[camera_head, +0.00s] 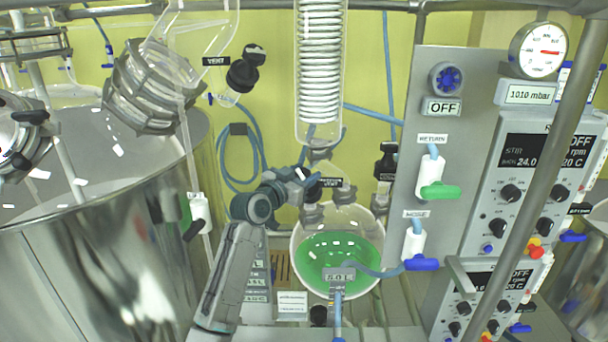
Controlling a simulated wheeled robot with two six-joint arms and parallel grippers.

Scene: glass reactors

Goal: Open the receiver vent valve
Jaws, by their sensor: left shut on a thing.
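The round glass receiver (374,232) holds green liquid in the middle of the view. My right gripper is not in view.
A black vent knob (243,70) hangs upper left by a "VENT" label. The glass condenser coil (320,70) stands above the receiver. A panel (455,120) with green (440,191) and blue (419,263) valve handles is right. A large steel vessel (100,270) fills the left.

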